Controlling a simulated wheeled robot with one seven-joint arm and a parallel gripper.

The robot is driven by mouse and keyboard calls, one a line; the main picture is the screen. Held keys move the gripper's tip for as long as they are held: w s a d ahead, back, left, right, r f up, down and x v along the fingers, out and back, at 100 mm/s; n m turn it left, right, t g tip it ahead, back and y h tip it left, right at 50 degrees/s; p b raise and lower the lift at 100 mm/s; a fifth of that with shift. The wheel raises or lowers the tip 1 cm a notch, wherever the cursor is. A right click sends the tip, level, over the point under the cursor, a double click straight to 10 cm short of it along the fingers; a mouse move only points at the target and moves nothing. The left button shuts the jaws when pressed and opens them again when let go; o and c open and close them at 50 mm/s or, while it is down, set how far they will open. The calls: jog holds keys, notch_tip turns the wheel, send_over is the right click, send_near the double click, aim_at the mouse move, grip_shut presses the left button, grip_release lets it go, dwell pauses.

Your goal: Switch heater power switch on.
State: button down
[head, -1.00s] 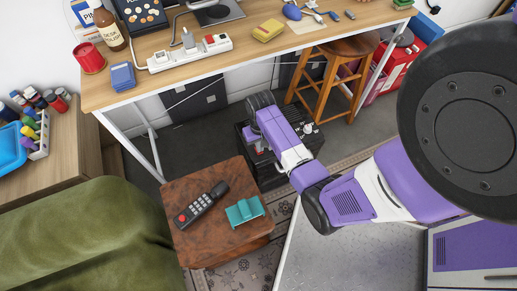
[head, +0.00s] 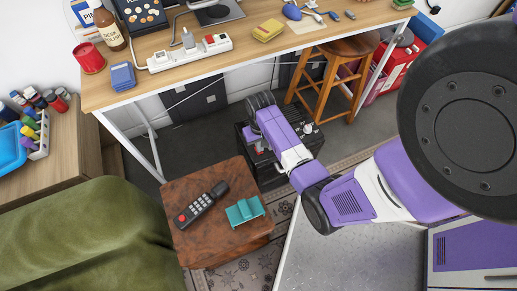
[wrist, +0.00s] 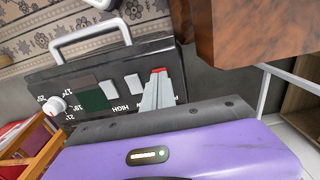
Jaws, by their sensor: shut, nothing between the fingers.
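The heater is a black box on the floor under the desk; in the head view (head: 270,178) my arm hides much of it. In the wrist view its dark panel (wrist: 88,82) carries a white knob (wrist: 55,105), a dark green display (wrist: 93,100) and white rocker switches (wrist: 133,84). A small red part, apparently the power switch (wrist: 158,70), shows right at my fingertips. My gripper (wrist: 157,77) is shut and empty, its grey fingers over the panel. Whether they touch the red part, and how the switch is set, I cannot tell.
A brown side table (head: 215,238) with a black remote (head: 201,203) and a teal object (head: 244,211) stands close to the heater. A wooden stool (head: 340,68) is behind it to the right. The desk (head: 130,92) overhangs it, with a power strip (head: 190,54) on top.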

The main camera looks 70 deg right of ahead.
jog(key=shift+f+b, duration=0.5)
jog(key=shift+f, duration=0.4)
dwell(0.3)
jog(key=shift+r, duration=0.1)
notch_tip(320, 180, up, 7)
jog(key=p, duration=0.8)
dwell(0.6)
